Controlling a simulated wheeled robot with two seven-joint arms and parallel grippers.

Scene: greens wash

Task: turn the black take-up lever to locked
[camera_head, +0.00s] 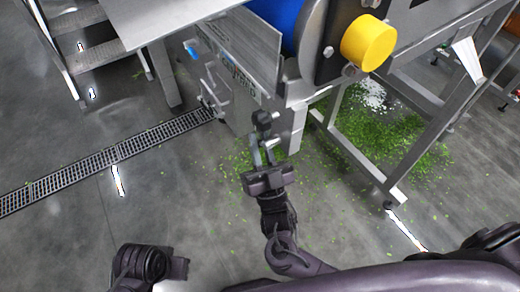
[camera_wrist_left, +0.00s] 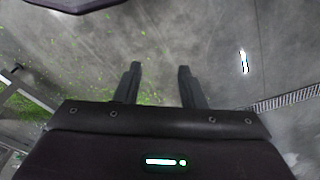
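The black take-up lever (camera_head: 263,120) shows in the head view as a small dark piece low at the front of the machine, below the grey side panel. My right gripper (camera_head: 263,150) is right at its lower end, with fingers pointing up toward it. The fingers overlap the lever in the picture, so I cannot tell whether they touch or grip it. My left gripper (camera_wrist_left: 155,85) is open and empty above the floor in the left wrist view. Part of my left arm shows at the lower left of the head view.
The machine has a yellow cap (camera_head: 368,43) and a metal leg frame (camera_head: 365,160) at the right. Green scraps (camera_head: 405,140) litter the floor. A drain grate (camera_head: 110,157) and metal steps (camera_head: 90,50) are at the left. Open floor lies left of centre.

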